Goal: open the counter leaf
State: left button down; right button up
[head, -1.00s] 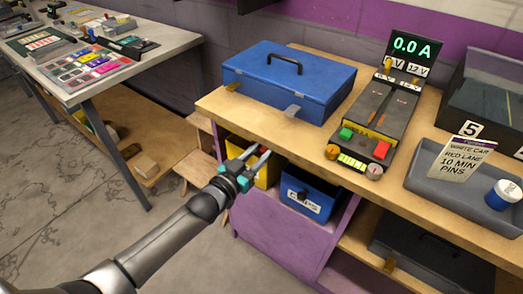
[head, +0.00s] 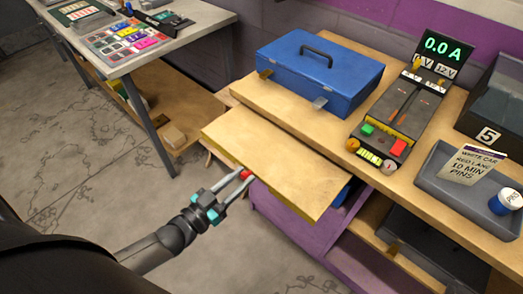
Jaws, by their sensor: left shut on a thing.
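The counter leaf (head: 275,158), a flat wooden panel, juts out from the front edge of the wooden counter (head: 244,92), roughly level. A red knob (head: 246,175) shows at its front edge. My left gripper (head: 243,178) is shut on the red knob, its fingers reaching it from the lower left. The leaf covers most of the bins below; part of a blue bin (head: 341,193) shows beyond its right end. My right gripper is not in view.
A blue case (head: 318,75) stands on the counter behind the leaf. A meter unit (head: 392,125) and a grey tray (head: 450,190) with a cup (head: 506,202) stand to the right. Another table (head: 190,30) is at upper left. The floor in front is clear.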

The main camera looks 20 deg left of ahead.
pick_arm(q)
jog(key=p+v, duration=0.1)
jog(key=v, duration=0.6)
jog(key=c, duration=0.6)
grip_release()
jog(key=v, duration=1.5)
jog(key=shift+s+r, duration=0.1)
jog(key=shift+s, duration=0.05)
